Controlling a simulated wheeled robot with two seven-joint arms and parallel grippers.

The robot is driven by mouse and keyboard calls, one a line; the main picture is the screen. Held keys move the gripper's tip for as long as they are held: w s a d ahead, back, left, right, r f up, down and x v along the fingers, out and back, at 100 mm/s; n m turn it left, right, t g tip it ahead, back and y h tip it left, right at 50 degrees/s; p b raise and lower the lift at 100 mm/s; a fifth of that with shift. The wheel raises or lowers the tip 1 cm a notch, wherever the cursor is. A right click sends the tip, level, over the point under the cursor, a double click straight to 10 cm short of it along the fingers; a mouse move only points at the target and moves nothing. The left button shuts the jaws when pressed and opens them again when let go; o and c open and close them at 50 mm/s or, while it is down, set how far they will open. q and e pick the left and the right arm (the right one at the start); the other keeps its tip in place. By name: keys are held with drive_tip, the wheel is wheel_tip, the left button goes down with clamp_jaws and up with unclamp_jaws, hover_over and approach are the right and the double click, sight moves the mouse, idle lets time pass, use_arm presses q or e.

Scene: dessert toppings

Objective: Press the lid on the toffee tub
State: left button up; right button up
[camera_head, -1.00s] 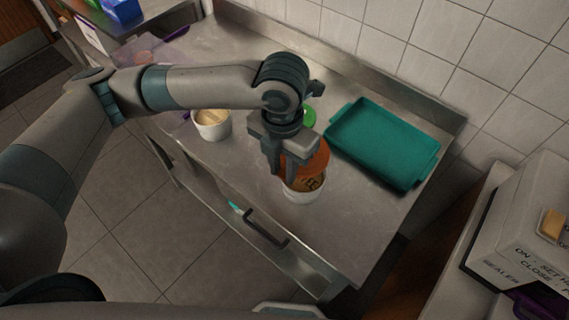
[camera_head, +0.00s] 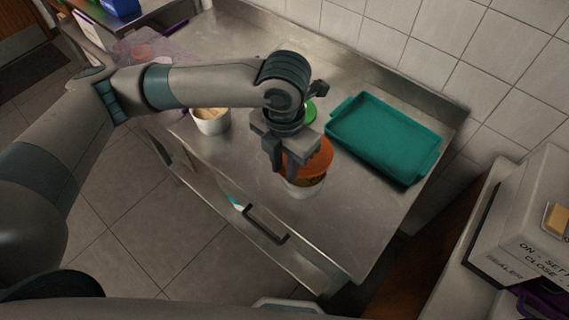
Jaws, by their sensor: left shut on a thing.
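A white tub (camera_head: 304,190) with brown contents stands near the front edge of the steel counter; I take it for the toffee tub. My left gripper (camera_head: 296,165) points down over it and is shut on an orange-brown lid (camera_head: 314,157). The lid covers most of the tub's mouth and looks tilted, with a dark strip of contents showing at its front right. I cannot tell whether the lid touches the rim. My right gripper is not in view.
A teal tray (camera_head: 383,140) lies at the back right of the counter (camera_head: 345,225). Another white tub (camera_head: 211,121) with pale contents stands to the left. A green thing (camera_head: 310,112) is partly hidden behind my gripper. A drawer handle (camera_head: 265,226) is at the counter's front. A sealer machine stands at the right.

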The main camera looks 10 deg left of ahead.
sight(284, 173)
use_arm(q)
wheel_tip(284, 173, down, 3)
drive_tip(key=shift+r+b, duration=0.15)
drive_tip(key=shift+b, duration=0.85)
drive_tip(key=shift+f+b, duration=0.5)
drive_tip(key=shift+f, duration=0.55)
drive_tip(key=shift+p, duration=0.4)
drive_tip(key=shift+f, duration=0.4)
idle(1.6)
drive_tip(key=o, duration=1.7)
drive_tip(key=shift+c, duration=0.2)
drive_tip(key=shift+r+p, duration=0.1)
drive_tip(key=shift+p, duration=0.25)
